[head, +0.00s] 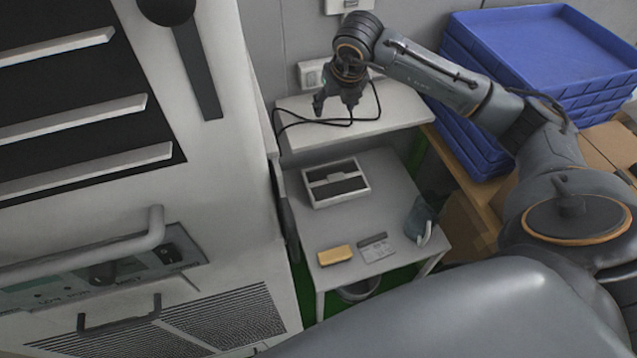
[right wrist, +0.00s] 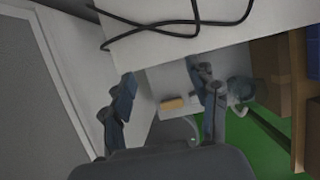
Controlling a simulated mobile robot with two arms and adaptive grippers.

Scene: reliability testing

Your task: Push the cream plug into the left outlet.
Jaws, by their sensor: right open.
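A white outlet plate (head: 311,73) is on the wall above the back shelf in the head view, partly hidden by my right gripper. I cannot make out its separate sockets. My right gripper (head: 336,104) points down in front of it, over the shelf. Its fingers are spread with nothing between them, as the right wrist view also shows (right wrist: 165,100). A black cable (head: 292,123) loops over the shelf below and beside the gripper; it crosses the top of the right wrist view (right wrist: 172,24). I cannot make out the cream plug. My left gripper is not in view.
The white shelf (head: 403,119) stands behind a lower table (head: 385,185) holding a framed box (head: 336,184), a yellow block (head: 335,255), a card and a dark cup-like item (head: 420,217). A tall cabinet (head: 240,190) bounds the left; stacked blue trays (head: 545,45) bound the right.

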